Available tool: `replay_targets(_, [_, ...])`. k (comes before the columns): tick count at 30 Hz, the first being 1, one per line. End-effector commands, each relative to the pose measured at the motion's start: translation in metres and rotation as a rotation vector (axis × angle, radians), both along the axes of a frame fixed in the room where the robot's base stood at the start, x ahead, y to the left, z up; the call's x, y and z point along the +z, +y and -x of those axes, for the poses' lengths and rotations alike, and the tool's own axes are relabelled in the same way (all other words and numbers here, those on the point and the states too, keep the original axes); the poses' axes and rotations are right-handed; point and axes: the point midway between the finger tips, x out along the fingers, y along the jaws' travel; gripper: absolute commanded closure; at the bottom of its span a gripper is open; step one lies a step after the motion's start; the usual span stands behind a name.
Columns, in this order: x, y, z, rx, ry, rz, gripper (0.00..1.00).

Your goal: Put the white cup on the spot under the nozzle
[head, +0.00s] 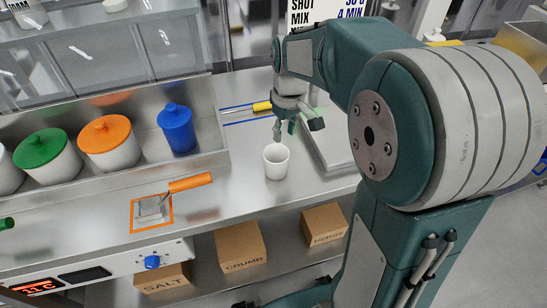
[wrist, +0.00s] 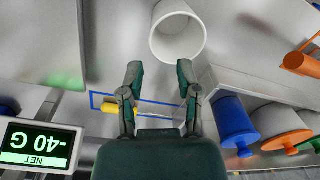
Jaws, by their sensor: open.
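The white cup (head: 276,161) stands upright on the steel counter, near its front edge. It also shows in the wrist view (wrist: 178,36), just beyond my fingertips, its open mouth in sight. My gripper (head: 297,128) is open and empty, behind and slightly above the cup in the head view. In the wrist view its two fingers (wrist: 159,70) are spread apart, with the cup outside them. I cannot make out a nozzle or the spot under it in either view.
A blue outline with a yellow-handled tool (head: 262,106) lies behind the cup. An orange-handled scraper (head: 188,183) lies on an orange-outlined square at left. Lidded tubs, including a blue one (head: 176,130), stand at back left. A scale display (wrist: 38,147) reads -40 G.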

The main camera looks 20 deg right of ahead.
Motion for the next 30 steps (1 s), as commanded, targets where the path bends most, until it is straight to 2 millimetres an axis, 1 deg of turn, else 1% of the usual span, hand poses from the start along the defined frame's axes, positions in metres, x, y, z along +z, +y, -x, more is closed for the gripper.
replay_targets(1, [-0.004, -0.001, -0.004, 0.008, 0.011, -0.002, 0.56])
replay_targets(5, [-0.012, -0.001, -0.007, 0.017, 0.021, -0.004, 0.56])
replay_targets(12, [-0.05, 0.0, -0.006, 0.017, 0.022, -0.004, 0.56])
replay_targets(19, [-0.069, 0.0, -0.006, 0.016, 0.021, -0.003, 0.56])
replay_targets(25, [-0.101, -0.003, -0.006, 0.017, 0.023, -0.003, 0.56])
replay_targets(27, [-0.109, -0.003, -0.006, 0.017, 0.022, -0.004, 0.56])
replay_targets(30, [-0.115, -0.002, -0.006, 0.017, 0.02, -0.004, 0.56])
